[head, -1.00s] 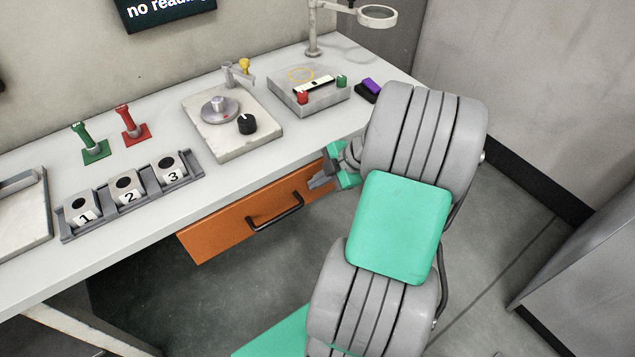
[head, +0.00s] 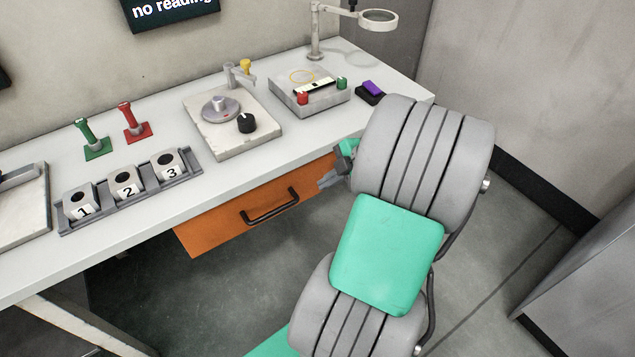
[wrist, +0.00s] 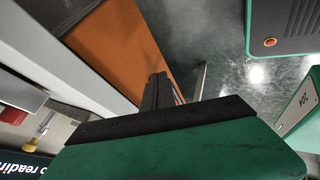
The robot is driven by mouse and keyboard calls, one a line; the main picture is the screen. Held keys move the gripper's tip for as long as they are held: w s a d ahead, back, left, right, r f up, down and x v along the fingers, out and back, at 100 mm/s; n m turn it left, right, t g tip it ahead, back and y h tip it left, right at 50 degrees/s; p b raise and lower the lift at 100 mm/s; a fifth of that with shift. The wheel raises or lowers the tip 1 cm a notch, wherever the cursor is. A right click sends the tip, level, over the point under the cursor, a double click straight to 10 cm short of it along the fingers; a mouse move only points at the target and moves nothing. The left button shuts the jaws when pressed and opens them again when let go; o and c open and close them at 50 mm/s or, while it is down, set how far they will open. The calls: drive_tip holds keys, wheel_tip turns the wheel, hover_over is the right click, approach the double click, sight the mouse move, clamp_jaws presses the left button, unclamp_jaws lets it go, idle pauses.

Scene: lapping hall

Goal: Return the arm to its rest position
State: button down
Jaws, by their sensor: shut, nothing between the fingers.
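My gripper (head: 328,181) shows in the head view just left of my bulky grey and green arm, in front of the bench's front edge near the right end of the orange drawer (head: 220,230). The arm hides part of it. In the wrist view my gripper's dark fingers (wrist: 157,92) are together with nothing between them. They point toward the orange drawer front (wrist: 120,45); I cannot tell whether they touch it. The drawer's dark handle (head: 271,206) is clear of the gripper in the head view.
The bench top (head: 60,265) holds a numbered block rack (head: 130,192), red (head: 136,124) and green (head: 95,138) handled tools, a turntable plate (head: 232,135), a grey box device (head: 308,100) and a ring lamp stand (head: 315,35). Open floor (head: 490,250) lies to the right.

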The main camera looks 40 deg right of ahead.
drive_tip(key=v, duration=0.6)
drive_tip(key=w+a+r+m+g+h+p, duration=0.15)
drive_tip(key=w+a+r+m+p, duration=0.25)
drive_tip(key=a+r+m+p, duration=0.55)
drive_tip(key=s+a+r+m+h+p, duration=0.1)
drive_tip(key=s+a+r+m+p, duration=0.1)
drive_tip(key=a, duration=0.5)
drive_tip(key=s+a+r+m+g+h+p, duration=0.1)
drive_tip(key=s+a+r+m+p, duration=0.2)
drive_tip(key=a, duration=0.5)
wheel_tip(320, 180, up, 2)
drive_tip(key=shift+r+m+h, duration=0.15)
drive_tip(key=shift+m+h, duration=0.2)
drive_tip(key=shift+m, duration=0.3)
